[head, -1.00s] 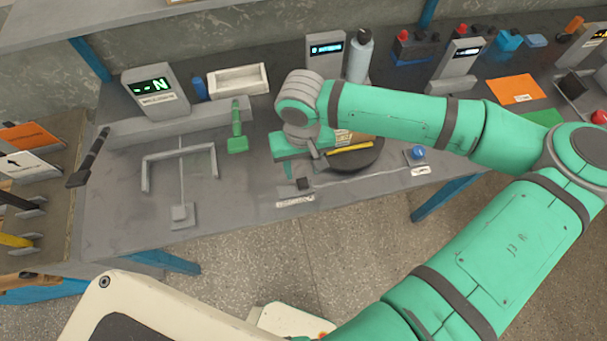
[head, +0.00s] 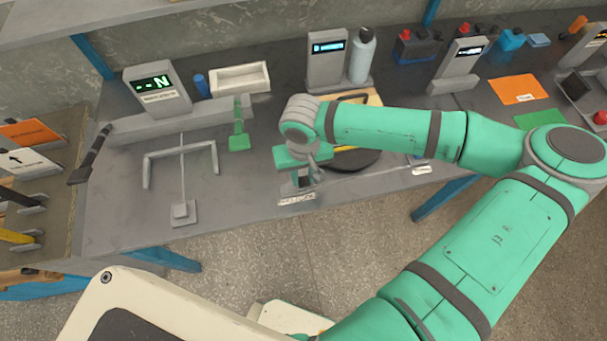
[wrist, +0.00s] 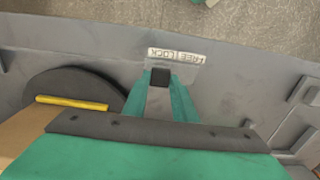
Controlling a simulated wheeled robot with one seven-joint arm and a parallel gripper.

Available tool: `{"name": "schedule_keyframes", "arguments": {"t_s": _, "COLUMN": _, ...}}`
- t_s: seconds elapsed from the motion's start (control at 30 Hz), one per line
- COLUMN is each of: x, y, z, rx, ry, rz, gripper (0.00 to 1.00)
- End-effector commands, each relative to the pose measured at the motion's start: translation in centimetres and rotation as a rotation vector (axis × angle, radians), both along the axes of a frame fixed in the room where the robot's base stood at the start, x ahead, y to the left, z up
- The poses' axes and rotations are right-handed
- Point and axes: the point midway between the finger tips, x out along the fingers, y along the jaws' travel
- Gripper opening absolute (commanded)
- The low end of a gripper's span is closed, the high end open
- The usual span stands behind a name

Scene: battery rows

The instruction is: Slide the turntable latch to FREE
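The latch's dark square knob (wrist: 160,76) shows in the wrist view between the tips of my gripper's teal fingers (wrist: 160,84). The fingers flank it closely; I cannot tell whether they press on it. In the head view my gripper (head: 304,179) points down at the table's front edge, above the label (head: 296,199), and mostly hides the knob. The dark round turntable (head: 362,163) with a yellow bar is to its right, partly behind my arm.
A display post (head: 325,68) and a grey bottle (head: 362,55) stand behind. The table between bracket and gripper is clear.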

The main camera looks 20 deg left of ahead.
Motion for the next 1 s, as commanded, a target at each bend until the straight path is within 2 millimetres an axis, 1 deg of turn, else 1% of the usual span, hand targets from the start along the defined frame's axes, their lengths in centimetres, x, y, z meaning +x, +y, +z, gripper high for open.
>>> {"name": "schedule_keyframes", "arguments": {"t_s": 0.13, "x": -0.2, "y": 0.2, "z": 0.0, "rx": 0.001, "ry": 0.002, "rz": 0.0, "gripper": 0.0}}
{"name": "schedule_keyframes", "arguments": {"t_s": 0.3, "x": -1.8, "y": 2.4, "z": -0.1, "rx": 0.003, "ry": 0.006, "rz": 0.003, "gripper": 0.0}}
{"name": "schedule_keyframes", "arguments": {"t_s": 0.43, "x": -2.6, "y": 3.5, "z": 0.0, "rx": 0.002, "ry": 0.005, "rz": -0.001, "gripper": 0.0}}
{"name": "schedule_keyframes", "arguments": {"t_s": 0.77, "x": -2.9, "y": 3.9, "z": 0.0, "rx": -0.002, "ry": 0.006, "rz": 0.0, "gripper": 0.0}}
{"name": "schedule_keyframes", "arguments": {"t_s": 0.8, "x": -3.0, "y": 3.9, "z": 0.0, "rx": -0.001, "ry": 0.005, "rz": 0.001, "gripper": 0.32}}
{"name": "schedule_keyframes", "arguments": {"t_s": 0.83, "x": -2.9, "y": 3.9, "z": 0.0, "rx": -0.001, "ry": 0.005, "rz": 0.001, "gripper": 0.39}}
{"name": "schedule_keyframes", "arguments": {"t_s": 0.87, "x": -2.9, "y": 3.9, "z": 0.0, "rx": -0.001, "ry": 0.005, "rz": 0.001, "gripper": 0.44}}
{"name": "schedule_keyframes", "arguments": {"t_s": 1.0, "x": -2.8, "y": 3.9, "z": 0.0, "rx": 0.0, "ry": 0.004, "rz": 0.0, "gripper": 0.44}}
